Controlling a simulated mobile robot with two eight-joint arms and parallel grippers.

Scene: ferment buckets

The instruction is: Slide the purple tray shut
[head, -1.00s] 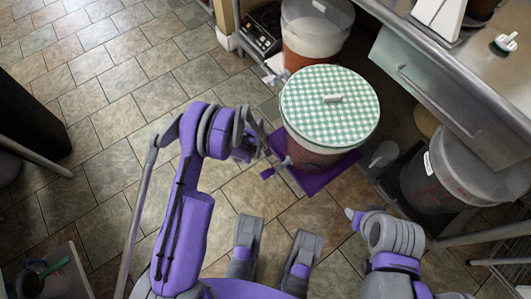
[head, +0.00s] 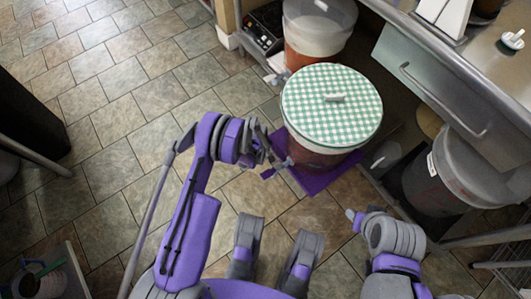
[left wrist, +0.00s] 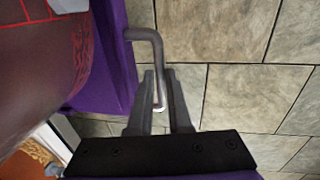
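The purple tray (head: 312,182) lies low beside the counter, partly hidden under a bucket with a green-and-white checked cover (head: 332,104). In the left wrist view the tray's purple edge (left wrist: 112,85) runs beside a bent grey metal handle (left wrist: 147,35). My left gripper (head: 266,153) is at the tray's left side in the head view. In the left wrist view its fingers (left wrist: 160,82) lie close on both sides of the handle bar and appear shut on it. My right gripper (head: 355,216) is at the lower right, apart from the tray; its fingers are not clear.
Another bucket with reddish contents (head: 318,35) stands behind the covered one. A grey bin (head: 445,170) stands under the metal counter (head: 480,60) with a drawer.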

